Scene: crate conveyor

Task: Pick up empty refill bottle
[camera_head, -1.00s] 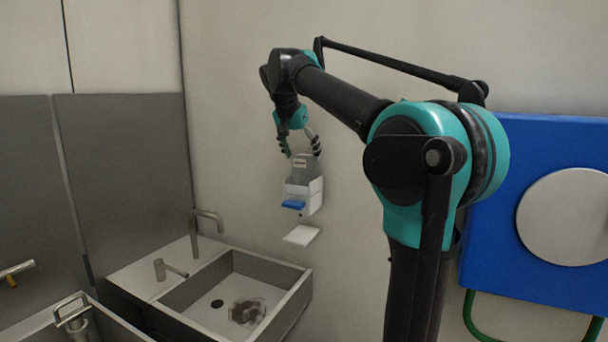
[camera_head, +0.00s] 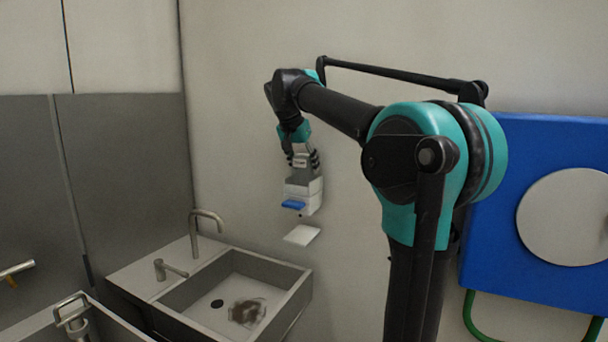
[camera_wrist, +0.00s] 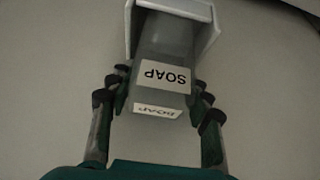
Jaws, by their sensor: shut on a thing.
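The refill bottle (camera_wrist: 168,52) is a grey translucent bottle with a "SOAP" label, seen upside down in the wrist view. It sits in the white wall dispenser (camera_head: 304,197), which has a blue lever at its front. In the head view only the bottle's top (camera_head: 300,168) shows above the dispenser. My gripper (camera_wrist: 160,92) is shut on the bottle, one finger on each side near the label. In the head view my gripper (camera_head: 303,160) points down over the dispenser and partly hides the bottle.
A white drip tray (camera_head: 302,235) juts from the wall below the dispenser. A metal sink (camera_head: 290,309) with a tap (camera_head: 208,216) stands below and to the left. A blue panel (camera_head: 500,255) is on the right. The wall above the dispenser is clear.

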